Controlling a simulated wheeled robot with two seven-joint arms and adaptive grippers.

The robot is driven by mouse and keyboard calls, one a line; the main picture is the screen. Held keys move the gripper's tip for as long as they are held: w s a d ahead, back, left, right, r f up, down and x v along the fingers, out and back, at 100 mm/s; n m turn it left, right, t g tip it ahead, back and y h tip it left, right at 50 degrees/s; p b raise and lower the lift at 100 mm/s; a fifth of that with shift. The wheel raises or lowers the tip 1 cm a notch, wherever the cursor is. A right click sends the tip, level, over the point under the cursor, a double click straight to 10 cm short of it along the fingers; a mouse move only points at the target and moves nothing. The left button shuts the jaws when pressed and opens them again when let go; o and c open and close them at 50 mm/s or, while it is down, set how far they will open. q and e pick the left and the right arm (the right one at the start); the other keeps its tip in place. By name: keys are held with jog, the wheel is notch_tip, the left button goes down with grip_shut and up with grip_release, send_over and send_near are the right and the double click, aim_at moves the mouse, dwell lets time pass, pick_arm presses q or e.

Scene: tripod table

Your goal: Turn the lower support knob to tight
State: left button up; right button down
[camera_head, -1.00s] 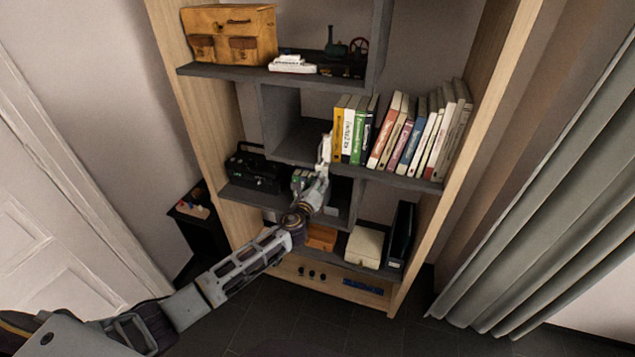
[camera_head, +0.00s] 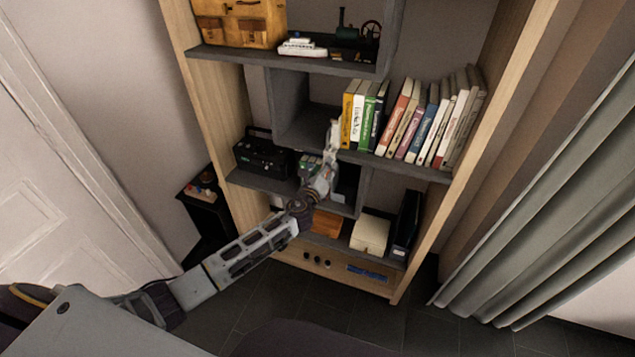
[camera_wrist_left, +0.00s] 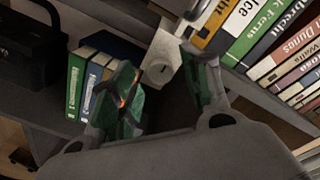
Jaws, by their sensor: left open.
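I cannot make out a tripod table or a support knob for certain in either view. My left gripper (camera_head: 321,150) reaches in from the left to the middle of a shelf unit, just left of the book row. In the left wrist view the gripper (camera_wrist_left: 160,72) is open, its green-padded fingers apart. A pale object with a round, slotted face (camera_wrist_left: 158,71) shows between and beyond the fingertips; whether they touch it is unclear. My right gripper is not in view.
The shelf unit (camera_head: 213,110) holds a row of books (camera_head: 415,120), a black radio (camera_head: 262,155) and a cream box (camera_head: 370,234). Small dark knobs (camera_head: 328,264) sit on its bottom panel. A grey curtain (camera_head: 540,200) hangs at right. Dark floor (camera_head: 300,315) lies in front.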

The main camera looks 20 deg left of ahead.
pick_arm(q)
jog(key=s, duration=1.1)
jog(key=shift+s+a+r, duration=0.15)
jog(key=shift+s+r, duration=0.1)
jog(key=shift+s, duration=0.1)
jog(key=shift+n, duration=0.3)
dwell(0.5)
